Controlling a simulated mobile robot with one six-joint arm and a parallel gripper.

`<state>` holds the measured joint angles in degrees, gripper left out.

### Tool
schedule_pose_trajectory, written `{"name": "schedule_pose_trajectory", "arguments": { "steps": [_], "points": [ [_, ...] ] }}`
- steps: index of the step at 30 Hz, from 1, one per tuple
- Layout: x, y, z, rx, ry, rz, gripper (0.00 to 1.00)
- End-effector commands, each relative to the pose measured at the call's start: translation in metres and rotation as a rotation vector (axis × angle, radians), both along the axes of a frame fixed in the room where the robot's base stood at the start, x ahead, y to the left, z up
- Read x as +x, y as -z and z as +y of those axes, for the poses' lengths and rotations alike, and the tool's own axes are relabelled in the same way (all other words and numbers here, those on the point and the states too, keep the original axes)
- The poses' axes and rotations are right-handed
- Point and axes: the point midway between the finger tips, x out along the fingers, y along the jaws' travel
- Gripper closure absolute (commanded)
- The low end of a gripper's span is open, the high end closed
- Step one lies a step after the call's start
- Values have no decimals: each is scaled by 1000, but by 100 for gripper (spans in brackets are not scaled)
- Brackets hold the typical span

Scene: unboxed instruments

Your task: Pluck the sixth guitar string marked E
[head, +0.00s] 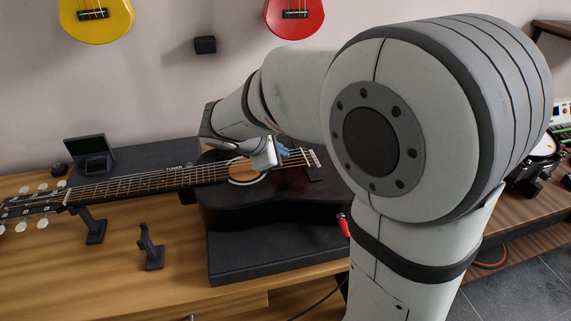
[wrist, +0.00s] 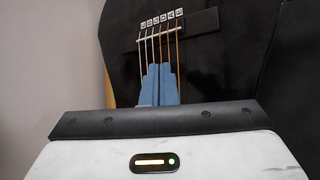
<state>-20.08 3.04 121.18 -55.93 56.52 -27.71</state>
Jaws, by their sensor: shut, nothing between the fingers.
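A black acoustic guitar (head: 275,208) lies face up on a dark stand, its neck reaching left. In the wrist view its bridge (wrist: 205,24) carries small letter tags, with an E at each end of the row. The rightmost string (wrist: 178,50), copper-coloured and under the right-hand E tag, runs just right of my fingers. My gripper (wrist: 160,68) has blue fingers, shut and empty, over the middle strings near the bridge. It also shows over the guitar body in the head view (head: 284,153). Whether the fingertips touch any string cannot be told.
A small dark tuner-like device (head: 93,155) stands behind the neck. Two small black stands, one under the neck (head: 93,226) and one in front (head: 151,246), are on the wooden table (head: 110,285). Yellow (head: 95,20) and red (head: 293,18) ukuleles hang on the wall.

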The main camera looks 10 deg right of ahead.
Motion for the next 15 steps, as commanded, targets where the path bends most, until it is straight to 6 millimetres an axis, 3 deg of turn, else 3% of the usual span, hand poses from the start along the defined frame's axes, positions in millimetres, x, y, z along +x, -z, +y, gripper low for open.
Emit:
{"name": "schedule_pose_trajectory", "arguments": {
  "steps": [9,15],
  "points": [
    [0,-37,0,2,1,-1,100],
    [0,-41,0,0,1,-1,100]
  ]
}}
